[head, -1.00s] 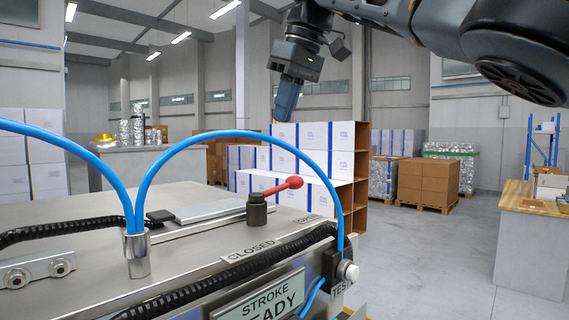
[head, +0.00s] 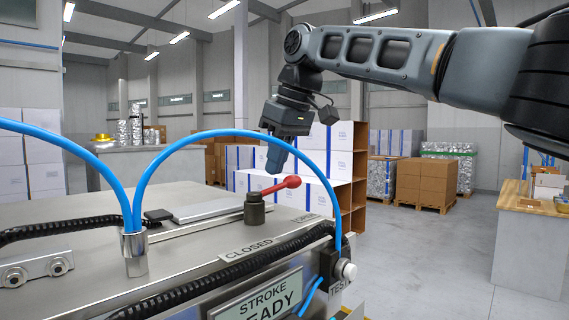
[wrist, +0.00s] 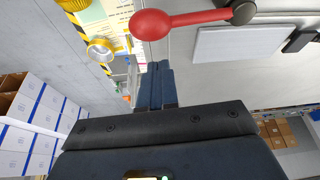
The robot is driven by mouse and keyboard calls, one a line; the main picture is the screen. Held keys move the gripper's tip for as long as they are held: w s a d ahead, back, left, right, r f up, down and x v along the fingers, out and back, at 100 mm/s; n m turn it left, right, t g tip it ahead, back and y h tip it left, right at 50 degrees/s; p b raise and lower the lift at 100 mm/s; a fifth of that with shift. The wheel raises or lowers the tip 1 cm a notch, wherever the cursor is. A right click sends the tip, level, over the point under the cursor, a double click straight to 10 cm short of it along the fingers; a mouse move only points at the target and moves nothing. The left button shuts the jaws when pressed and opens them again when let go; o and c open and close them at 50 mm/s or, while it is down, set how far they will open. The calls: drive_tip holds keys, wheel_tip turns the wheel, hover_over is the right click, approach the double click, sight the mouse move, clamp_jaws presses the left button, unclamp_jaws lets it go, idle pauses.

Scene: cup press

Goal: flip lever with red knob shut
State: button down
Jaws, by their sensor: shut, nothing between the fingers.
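The lever (head: 270,189) has a red arm ending in a round red knob (head: 292,182). The CLOSED plate (head: 250,249) lies in front of the post. My gripper (head: 274,168) is shut and empty, pointing down just above and behind the lever arm. In the wrist view the shut fingers (wrist: 155,85) are near the red knob (wrist: 150,24), with a gap visible between them.
A blue hose (head: 225,133) arches over the machine top around the lever. A black corrugated cable (head: 270,262) runs along the front edge, near a TEST button (head: 347,271). White boxes (head: 312,150) stand behind. The floor to the right is open.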

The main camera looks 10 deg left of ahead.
drive_tip(key=shift+s+d+f, duration=0.25)
drive_tip(key=shift+s+d, duration=0.25)
drive_tip(key=shift+d, duration=0.25)
drive_tip(key=shift+d+f, duration=0.1)
drive_tip(key=shift+d, duration=0.05)
